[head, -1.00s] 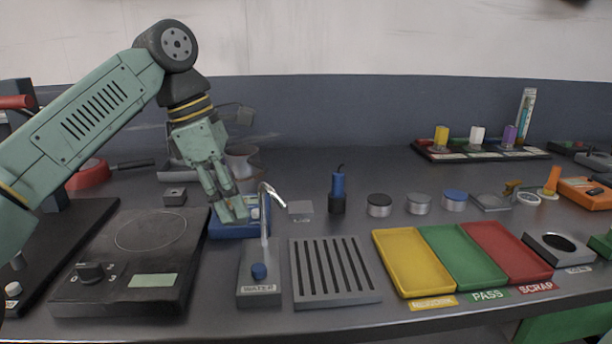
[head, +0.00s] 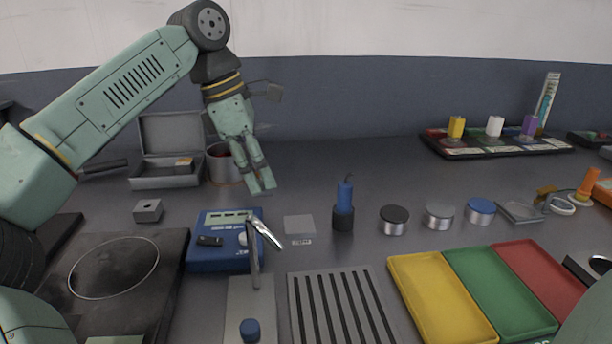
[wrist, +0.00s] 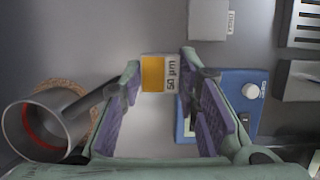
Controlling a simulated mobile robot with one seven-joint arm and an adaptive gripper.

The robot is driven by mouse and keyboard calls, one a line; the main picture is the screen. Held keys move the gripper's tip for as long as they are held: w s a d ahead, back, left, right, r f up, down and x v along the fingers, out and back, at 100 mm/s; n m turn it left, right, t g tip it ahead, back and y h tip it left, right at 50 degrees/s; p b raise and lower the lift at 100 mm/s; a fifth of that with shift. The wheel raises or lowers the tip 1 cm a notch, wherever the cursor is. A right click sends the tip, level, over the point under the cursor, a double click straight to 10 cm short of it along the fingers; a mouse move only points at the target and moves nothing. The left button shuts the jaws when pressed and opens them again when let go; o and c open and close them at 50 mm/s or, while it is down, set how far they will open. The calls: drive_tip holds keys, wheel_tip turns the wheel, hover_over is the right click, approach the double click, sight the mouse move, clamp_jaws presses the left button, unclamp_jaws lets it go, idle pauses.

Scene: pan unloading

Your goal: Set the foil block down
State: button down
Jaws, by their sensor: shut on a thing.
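The foil block (wrist: 155,74) shows in the wrist view as a small yellow and white block marked "50 µm". My gripper (wrist: 160,68) is shut on it, with one fingertip at each side. In the head view my gripper (head: 263,186) hangs behind the blue device (head: 215,258) and right of the metal pot (head: 226,165). The block is hidden behind the fingers there. I cannot tell whether its underside touches the bench.
An open grey case (head: 165,183) stands left of the pot. A grey square pad (head: 299,225) and a blue-topped tool (head: 344,205) are to the right. The bent spout (head: 264,232) rises in front. The bench behind the pad is clear.

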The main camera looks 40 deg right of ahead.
drive_tip(key=d, duration=0.3)
drive_tip(key=d+p, duration=0.1)
drive_tip(key=d, duration=0.2)
drive_tip(key=d+f, duration=0.1)
drive_tip(key=d, duration=0.2)
drive_tip(key=shift+s+d, duration=0.4)
wheel_tip(320, 180, down, 4)
drive_tip(key=shift+r+p, duration=0.25)
drive_tip(key=shift+p, duration=0.1)
drive_tip(key=c, duration=1.2)
unclamp_jaws()
drive_tip(key=shift+r, duration=0.15)
drive_tip(key=v, duration=1.1)
drive_tip(key=shift+w+a+r+p, duration=0.1)
drive_tip(key=shift+a+r+p, duration=0.1)
drive_tip(key=shift+r+p, duration=0.15)
